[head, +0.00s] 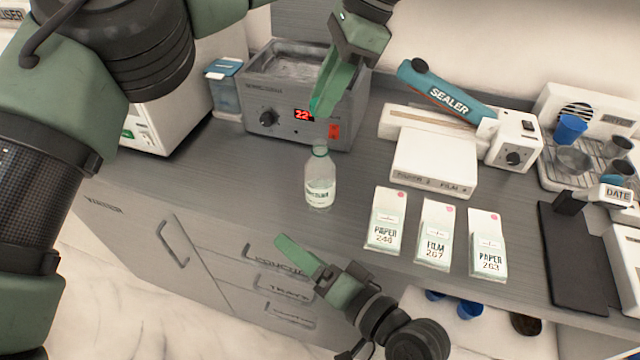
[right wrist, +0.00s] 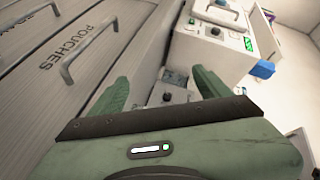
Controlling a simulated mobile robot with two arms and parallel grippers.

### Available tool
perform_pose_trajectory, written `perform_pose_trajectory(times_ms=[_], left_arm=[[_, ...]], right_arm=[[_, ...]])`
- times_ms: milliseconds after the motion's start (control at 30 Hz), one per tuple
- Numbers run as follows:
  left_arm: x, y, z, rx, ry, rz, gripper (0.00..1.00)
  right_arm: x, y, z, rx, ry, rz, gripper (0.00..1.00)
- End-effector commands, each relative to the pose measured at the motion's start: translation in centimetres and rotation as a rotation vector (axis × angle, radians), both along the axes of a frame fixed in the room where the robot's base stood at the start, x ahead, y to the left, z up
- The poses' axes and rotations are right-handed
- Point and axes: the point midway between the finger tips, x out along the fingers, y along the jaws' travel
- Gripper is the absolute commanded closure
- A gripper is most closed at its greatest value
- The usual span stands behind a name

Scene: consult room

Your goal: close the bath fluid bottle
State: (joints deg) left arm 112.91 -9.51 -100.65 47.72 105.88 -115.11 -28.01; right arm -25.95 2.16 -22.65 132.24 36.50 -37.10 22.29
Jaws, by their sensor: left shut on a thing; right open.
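The bath fluid bottle (head: 320,185), clear with a white label, stands upright on the grey counter in front of the metal bath. Its neck shows a greenish ring, and no cap can be made out on its top. My left gripper (head: 318,106) is above the bottle, pointing down and apart from it. It is shut on a small teal thing, probably the cap, mostly hidden by the fingers. My right gripper (head: 284,242) is low in front of the counter's front edge, open and empty. Its two spread fingers show in the right wrist view (right wrist: 160,88).
The metal bath (head: 293,135) with a red display stands behind the bottle. Three labelled boxes, paper (head: 386,222), film (head: 434,236) and paper (head: 487,246), stand to its right. A sealer (head: 447,92) is at the back right. Bare counter lies left of the bottle.

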Motion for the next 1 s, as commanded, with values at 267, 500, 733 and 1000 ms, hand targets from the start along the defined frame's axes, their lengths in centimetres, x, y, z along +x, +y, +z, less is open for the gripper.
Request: perform_pose_trajectory(times_ms=[267, 500, 733, 1000], left_arm=[[0.0, -0.1, 0.1, 0.0, 0.0, -0.005, 1.0], [0.0, -0.2, 0.2, 0.0, 0.0, -0.012, 1.0], [0.0, -0.2, 0.2, 0.0, 0.0, -0.015, 1.0], [0.0, -0.3, 0.2, 0.0, 0.0, -0.015, 1.0]], right_arm=[[3.2, 1.2, 11.0, 0.881, 0.092, -0.178, 0.22], [5.9, -1.9, 10.6, 1.611, 0.381, -0.437, 0.22], [6.2, -2.3, 6.3, 1.922, 0.586, -0.65, 0.22], [6.0, -2.3, 5.2, 1.972, 0.626, -0.701, 0.22]])
